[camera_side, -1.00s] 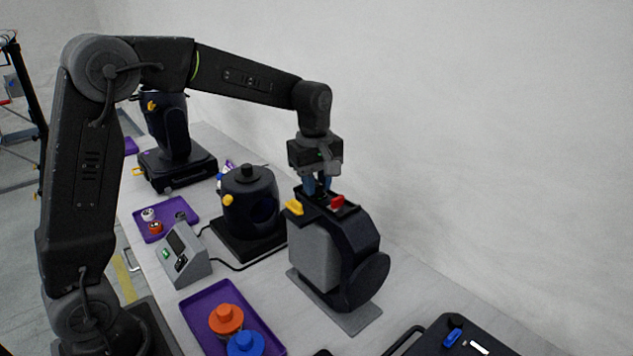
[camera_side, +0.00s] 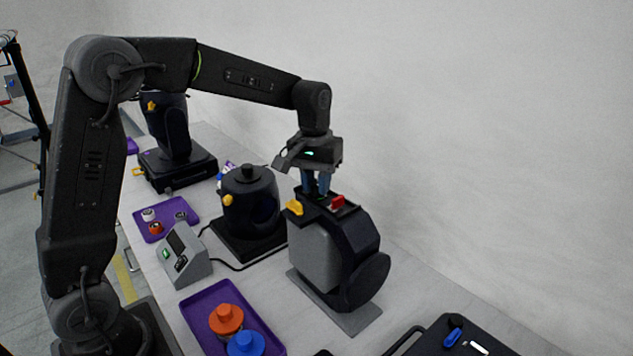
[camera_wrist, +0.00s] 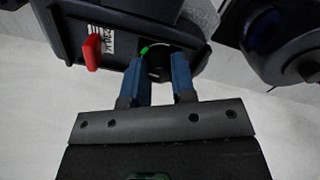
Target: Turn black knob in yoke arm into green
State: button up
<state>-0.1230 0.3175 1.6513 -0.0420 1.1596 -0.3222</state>
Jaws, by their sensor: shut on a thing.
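My gripper (camera_side: 316,184) points down at the top of the dark yoke fixture (camera_side: 352,233) in the side view. In the wrist view my gripper (camera_wrist: 158,82) has its blue fingers on both sides of the black knob (camera_wrist: 157,64), shut on it. The knob sits in a recess in the yoke arm (camera_wrist: 132,22). A green mark (camera_wrist: 144,50) shows at the recess edge, left of the knob. The fingers hide part of the knob. In the side view the knob is too small to tell apart.
A red lever (camera_side: 338,201) and a yellow knob (camera_side: 294,207) stand close to my gripper on the yoke. A dark round-headed fixture (camera_side: 250,200) stands to the left. A purple tray (camera_side: 190,311) with orange and blue knobs lies in front. The wall side is open.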

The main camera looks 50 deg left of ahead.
jog(key=shift+m, duration=1.1)
jog(key=o, duration=0.9)
